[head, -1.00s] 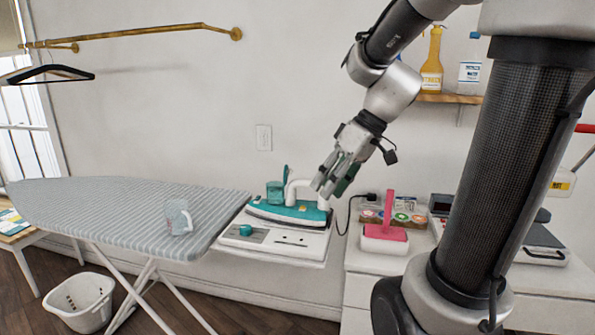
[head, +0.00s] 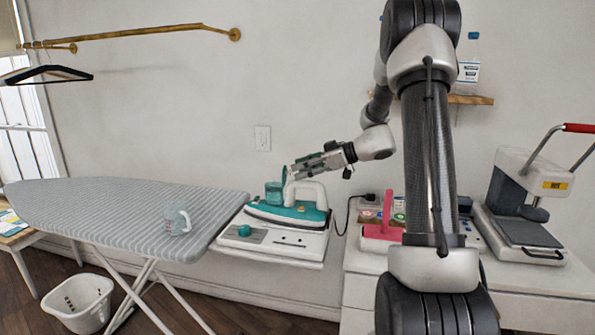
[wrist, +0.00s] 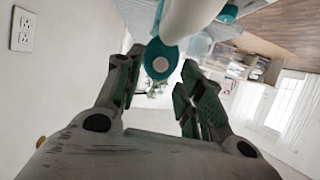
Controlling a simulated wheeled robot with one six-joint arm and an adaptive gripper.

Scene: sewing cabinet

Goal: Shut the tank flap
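The iron (head: 288,212), teal with a white handle, rests on its white base (head: 270,241) beside the ironing board. The teal tank (head: 273,193) is at the iron's left end in the head view. Its flap (head: 284,177) stands up at the tank's right side, raised. My gripper (head: 291,172) is level beside the flap's upper part, fingers pointing left; whether it touches is unclear. In the wrist view my gripper (wrist: 160,78) is open, with a round teal part (wrist: 161,59) between or just beyond the fingers. I cannot tell surely whether that part is the flap.
The iron's white handle (head: 306,189) rises just below my gripper. A pink-handled item (head: 381,231) and a heat press (head: 525,215) are on the right cabinet. The wall is close behind.

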